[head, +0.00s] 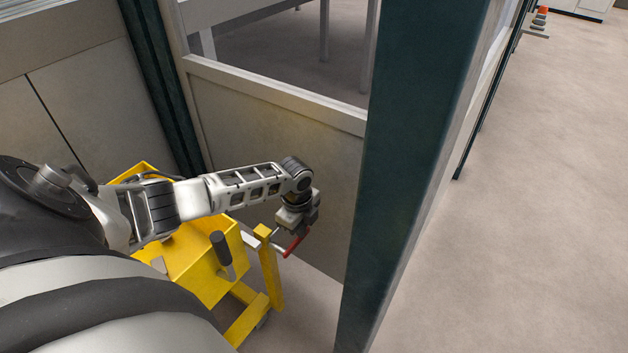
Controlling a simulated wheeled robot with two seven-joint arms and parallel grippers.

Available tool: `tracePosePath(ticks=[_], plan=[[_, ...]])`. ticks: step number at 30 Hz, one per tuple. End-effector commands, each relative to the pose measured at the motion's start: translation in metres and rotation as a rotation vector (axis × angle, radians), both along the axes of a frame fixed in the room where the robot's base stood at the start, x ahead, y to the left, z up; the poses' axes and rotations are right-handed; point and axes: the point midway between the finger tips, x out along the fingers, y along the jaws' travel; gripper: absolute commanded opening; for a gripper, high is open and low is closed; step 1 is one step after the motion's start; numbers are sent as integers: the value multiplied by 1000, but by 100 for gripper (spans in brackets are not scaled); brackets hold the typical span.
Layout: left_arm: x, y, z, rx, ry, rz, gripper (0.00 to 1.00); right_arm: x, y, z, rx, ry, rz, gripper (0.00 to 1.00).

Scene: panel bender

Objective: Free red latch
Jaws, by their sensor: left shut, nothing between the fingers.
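The red latch (293,246) is a short red bar by the upper right end of a yellow cart (196,268), low in the middle of the head view. My left arm reaches over the cart from the left. My left gripper (281,229) points down just above and beside the red latch. Its fingers are shut with nothing between them. I cannot tell whether they touch the latch. The gripper body hides part of the latch's upper end. My right gripper is not in view.
A dark green post (415,150) stands close to the right of the gripper. A beige panel wall (290,165) is right behind it. A dark-handled tool (222,250) stands upright on the cart. Open floor (530,210) lies right of the post.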

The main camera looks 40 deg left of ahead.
Motion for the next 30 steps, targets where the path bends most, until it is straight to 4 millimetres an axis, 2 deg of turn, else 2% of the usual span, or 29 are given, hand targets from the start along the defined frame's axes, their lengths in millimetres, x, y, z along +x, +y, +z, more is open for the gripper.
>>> tracePosePath(ticks=[10, 14, 20, 23, 30], plan=[[2, -1, -1, 4, -1, -7, 0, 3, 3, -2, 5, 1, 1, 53], [2, -1, 8, 2, -1, -6, 0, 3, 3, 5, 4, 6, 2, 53], [0, 1, 42, 2, -2, -1, 0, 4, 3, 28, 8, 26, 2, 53], [0, 2, 59, 3, -5, -1, 0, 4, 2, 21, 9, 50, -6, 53], [1, 1, 111, 2, -5, -1, 0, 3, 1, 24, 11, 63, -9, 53]])
